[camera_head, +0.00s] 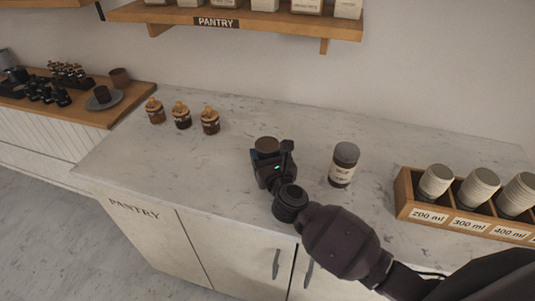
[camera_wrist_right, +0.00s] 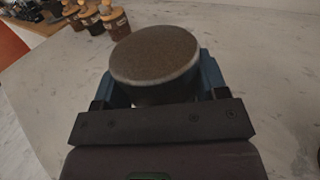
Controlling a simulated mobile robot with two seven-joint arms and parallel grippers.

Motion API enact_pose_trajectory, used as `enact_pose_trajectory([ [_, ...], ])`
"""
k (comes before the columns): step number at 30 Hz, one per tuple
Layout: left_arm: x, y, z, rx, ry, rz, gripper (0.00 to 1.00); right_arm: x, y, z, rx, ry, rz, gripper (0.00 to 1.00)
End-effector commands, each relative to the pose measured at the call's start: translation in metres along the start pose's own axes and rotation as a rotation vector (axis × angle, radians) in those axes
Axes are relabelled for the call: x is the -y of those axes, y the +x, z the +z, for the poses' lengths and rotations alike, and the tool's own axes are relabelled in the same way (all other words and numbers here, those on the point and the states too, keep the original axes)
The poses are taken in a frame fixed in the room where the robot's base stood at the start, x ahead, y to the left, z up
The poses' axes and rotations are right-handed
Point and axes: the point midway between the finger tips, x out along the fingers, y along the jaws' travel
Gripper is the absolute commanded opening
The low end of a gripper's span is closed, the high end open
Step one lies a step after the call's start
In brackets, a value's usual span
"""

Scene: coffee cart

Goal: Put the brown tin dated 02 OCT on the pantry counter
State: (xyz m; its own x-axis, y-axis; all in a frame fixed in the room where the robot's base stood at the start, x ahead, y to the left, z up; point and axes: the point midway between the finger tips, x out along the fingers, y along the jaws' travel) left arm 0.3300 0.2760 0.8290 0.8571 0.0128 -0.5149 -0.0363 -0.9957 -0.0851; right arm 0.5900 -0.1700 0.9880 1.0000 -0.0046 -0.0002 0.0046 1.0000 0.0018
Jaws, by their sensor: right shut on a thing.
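My right gripper (camera_head: 267,157) is shut on a round tin with a brown lid (camera_head: 267,144), over the middle of the pantry counter (camera_head: 235,190). In the right wrist view the tin's brown lid (camera_wrist_right: 155,52) stands upright between the blue finger pads, and its dark side shows just below the lid. Its label and date are hidden. I cannot tell whether its base touches the counter. A second tin (camera_head: 343,166), with a dark grey lid and a pale label too small to read, stands upright to the right, apart from the gripper. My left gripper is not in view.
Several small brown jars (camera_head: 182,116) stand at the counter's back left. A wooden crate (camera_head: 403,200) of cups, with size labels, is at the right. A shelf marked PANTRY (camera_head: 160,17) hangs above. The counter between jars and gripper is clear.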

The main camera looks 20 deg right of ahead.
Motion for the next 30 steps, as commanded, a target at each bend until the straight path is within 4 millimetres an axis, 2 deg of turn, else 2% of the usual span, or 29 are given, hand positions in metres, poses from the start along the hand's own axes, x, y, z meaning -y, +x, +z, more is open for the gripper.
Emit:
enact_pose_trajectory([
  [3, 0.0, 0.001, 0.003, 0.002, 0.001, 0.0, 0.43, 0.0, 0.0, -0.003, 0.001, 0.0, -0.001, 0.23],
  [4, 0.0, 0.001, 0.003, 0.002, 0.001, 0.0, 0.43, 0.0, 0.0, -0.004, 0.0, 0.0, -0.001, 0.68],
  [9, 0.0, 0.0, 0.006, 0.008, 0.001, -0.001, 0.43, 0.0, 0.0, -0.003, 0.0, 0.0, -0.001, 0.92],
  [20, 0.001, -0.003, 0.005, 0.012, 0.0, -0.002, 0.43, 0.0, -0.001, 0.002, 0.0, -0.001, 0.0, 0.92],
  [26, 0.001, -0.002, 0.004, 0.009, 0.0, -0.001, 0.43, 0.0, -0.028, -0.001, -0.002, 0.0, 0.0, 0.92],
  [30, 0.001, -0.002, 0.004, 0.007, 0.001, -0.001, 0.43, 0.0, -0.055, -0.001, -0.003, 0.002, 0.0, 0.92],
])
